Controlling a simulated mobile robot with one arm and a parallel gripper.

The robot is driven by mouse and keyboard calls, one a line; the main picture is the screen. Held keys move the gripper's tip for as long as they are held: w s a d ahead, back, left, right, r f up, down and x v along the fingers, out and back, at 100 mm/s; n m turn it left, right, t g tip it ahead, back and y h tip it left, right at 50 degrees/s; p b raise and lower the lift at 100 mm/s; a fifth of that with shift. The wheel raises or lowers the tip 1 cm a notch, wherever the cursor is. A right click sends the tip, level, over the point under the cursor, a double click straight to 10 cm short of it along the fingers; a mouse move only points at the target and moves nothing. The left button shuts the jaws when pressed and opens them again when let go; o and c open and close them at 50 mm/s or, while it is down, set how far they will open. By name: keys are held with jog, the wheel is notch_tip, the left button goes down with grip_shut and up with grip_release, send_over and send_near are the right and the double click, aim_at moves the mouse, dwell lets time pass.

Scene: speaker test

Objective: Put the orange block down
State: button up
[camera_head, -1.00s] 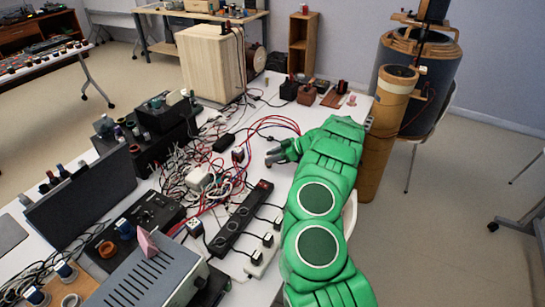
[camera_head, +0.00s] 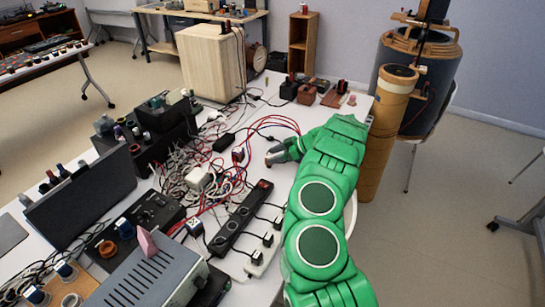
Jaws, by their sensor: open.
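My green arm reaches from the bottom of the head view up over the right side of the white table (camera_head: 262,108). My gripper (camera_head: 272,159), dark grey, points left, low over the table beside red cables. It is open, but the gap between its fingers is small in the picture. I cannot make out an orange block for certain. The arm hides part of the table and whatever lies behind it.
Tangled cables (camera_head: 200,160) and a black power strip (camera_head: 240,217) lie left of my arm. A grey metal box (camera_head: 150,275) stands at the front. Small wooden devices (camera_head: 306,94) and a pale wooden cabinet (camera_head: 210,62) are at the back. A bare strip of table lies beyond my gripper.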

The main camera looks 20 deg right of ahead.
jog(key=v, duration=1.1)
jog(key=s+a+r+m+g+y, duration=0.1)
jog(key=s+a+r+g, duration=0.1)
jog(key=a+r, duration=0.6)
jog(key=s+a+r+m+g, duration=0.1)
jog(key=s+a+r+g, duration=0.15)
jog(key=a+r, duration=0.55)
jog(key=s+a+r+m+g+h, duration=0.2)
jog(key=s+a+r, duration=0.6)
jog(key=s+a, duration=0.5)
jog(key=s+r+m+h, duration=0.3)
jog(key=s+h, duration=0.2)
jog(key=s, duration=1.5)
jog(key=s+d+f+m+h, duration=0.2)
jog(key=s+d+m, duration=0.1)
jog(key=s, duration=0.6)
jog(key=s+d+f+m+h, duration=0.1)
jog(key=s+d+m+h, duration=0.2)
jog(key=s, duration=0.7)
jog(key=shift+s+d+f+m, duration=0.15)
jog(key=shift+d+f+m, duration=0.2)
jog(key=shift+d, duration=0.7)
